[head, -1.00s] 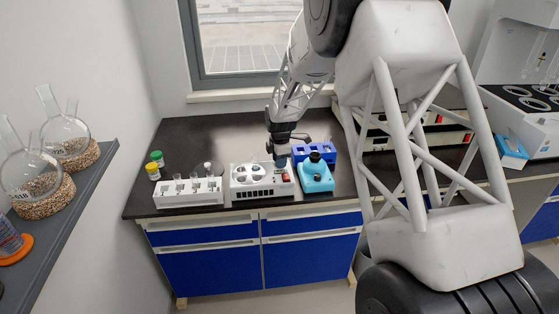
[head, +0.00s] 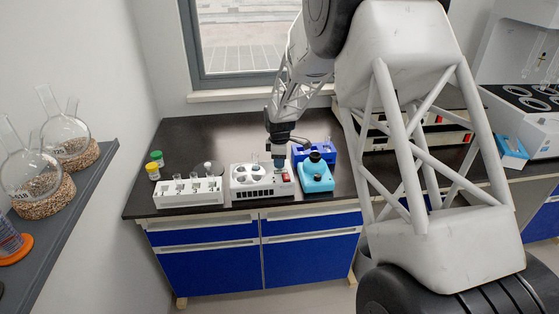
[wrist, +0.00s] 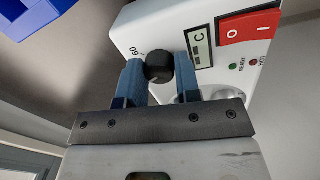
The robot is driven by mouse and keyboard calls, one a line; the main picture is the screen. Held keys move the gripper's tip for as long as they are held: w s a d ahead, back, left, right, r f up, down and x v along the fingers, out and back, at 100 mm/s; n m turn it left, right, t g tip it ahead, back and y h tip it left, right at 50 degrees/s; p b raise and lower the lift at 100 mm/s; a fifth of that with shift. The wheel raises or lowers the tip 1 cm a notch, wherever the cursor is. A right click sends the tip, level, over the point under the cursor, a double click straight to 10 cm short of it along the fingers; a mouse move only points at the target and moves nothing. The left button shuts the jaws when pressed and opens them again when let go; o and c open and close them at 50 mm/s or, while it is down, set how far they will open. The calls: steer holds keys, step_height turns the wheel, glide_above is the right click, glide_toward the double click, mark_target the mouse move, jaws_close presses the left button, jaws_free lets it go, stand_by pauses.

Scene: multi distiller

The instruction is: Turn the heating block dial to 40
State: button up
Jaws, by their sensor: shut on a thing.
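The heating block (head: 250,188) is a white box with round wells on top, standing on the dark bench. Its dial (wrist: 160,65) is a small black round knob in the wrist view. My gripper (wrist: 159,73) has its two blue fingers shut on the dial, one on each side. A printed mark that looks like 60 shows beside the dial. Other scale marks, including 40, are hidden or not readable, and I cannot tell where the dial points. In the head view my gripper (head: 280,163) comes down on the block's right part and hides the dial.
A red power switch (wrist: 248,27) and a small display (wrist: 199,47) sit close to the dial. A white tube rack (head: 188,194) stands left of the block. A light-blue device (head: 316,178) and a blue rack (head: 327,152) stand close on the right. Bench behind is clear.

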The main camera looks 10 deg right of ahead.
steer(key=shift+m, duration=2.3)
steer(key=o, duration=0.6)
steer(key=shift+o, duration=0.2)
steer(key=shift+s+a+r, duration=0.1)
steer(key=shift+r, duration=1.85)
steer(key=shift+s+a+r, duration=0.1)
steer(key=shift+r, duration=1.85)
